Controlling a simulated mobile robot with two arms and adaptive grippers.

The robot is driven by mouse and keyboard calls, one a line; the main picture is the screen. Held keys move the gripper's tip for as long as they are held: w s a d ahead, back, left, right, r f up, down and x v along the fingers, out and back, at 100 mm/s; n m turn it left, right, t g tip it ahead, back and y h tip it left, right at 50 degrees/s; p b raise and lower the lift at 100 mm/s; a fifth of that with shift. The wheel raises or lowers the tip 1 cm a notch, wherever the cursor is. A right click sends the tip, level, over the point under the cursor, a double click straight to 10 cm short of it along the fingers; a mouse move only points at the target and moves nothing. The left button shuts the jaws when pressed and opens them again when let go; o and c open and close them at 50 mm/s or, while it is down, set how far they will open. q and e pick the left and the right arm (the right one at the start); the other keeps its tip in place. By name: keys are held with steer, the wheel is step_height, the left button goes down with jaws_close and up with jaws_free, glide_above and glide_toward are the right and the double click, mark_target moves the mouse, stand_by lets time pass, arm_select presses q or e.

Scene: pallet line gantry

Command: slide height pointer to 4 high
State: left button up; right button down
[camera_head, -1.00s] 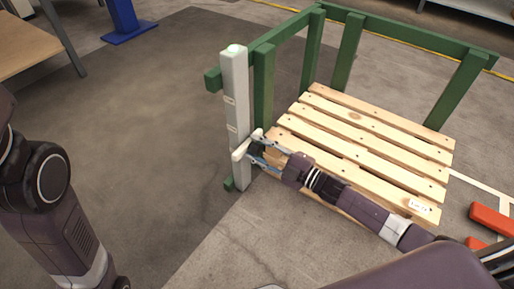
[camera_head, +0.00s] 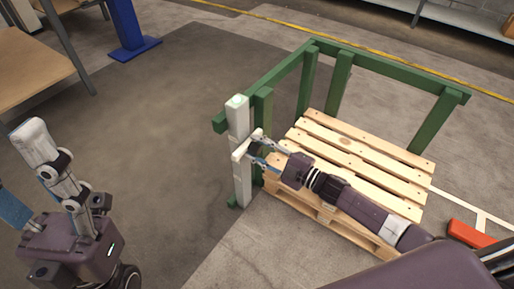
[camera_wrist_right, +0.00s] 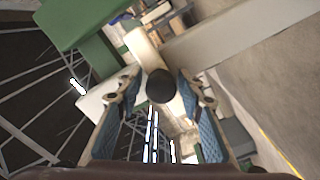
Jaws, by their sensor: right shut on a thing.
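A pale upright post (camera_head: 243,188) stands at the near left corner of the green frame. A white height pointer (camera_head: 239,151) crosses it about midway up. My right gripper (camera_head: 256,147) is shut at the pointer from the right. In the right wrist view, a round black knob (camera_wrist_right: 160,86) sits between the blue-padded fingers of the right gripper (camera_wrist_right: 160,98). Which height mark the pointer meets is too small to read. My left gripper (camera_head: 22,172) is at the far left, fingers apart and empty, away from the post.
The green frame (camera_head: 400,67) rises around the wooden pallet (camera_head: 345,150), right of the post. My right arm passes over the pallet's near side. A red object (camera_head: 470,233) lies at the right. A table (camera_head: 30,70) and blue stand (camera_head: 127,30) are at upper left. The floor between is clear.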

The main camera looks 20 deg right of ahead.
steer(key=shift+s+a+r+p, duration=0.15)
steer(key=shift+r+p, duration=0.15)
steer(key=shift+r, duration=0.25)
steer(key=c, duration=1.6)
jaws_free()
steer(key=shift+r, duration=0.1)
steer(key=shift+s+d, duration=0.1)
steer(key=shift+d, duration=0.15)
steer(key=v, duration=1.1)
steer(key=shift+s+d, duration=0.15)
steer(key=shift+s, duration=0.05)
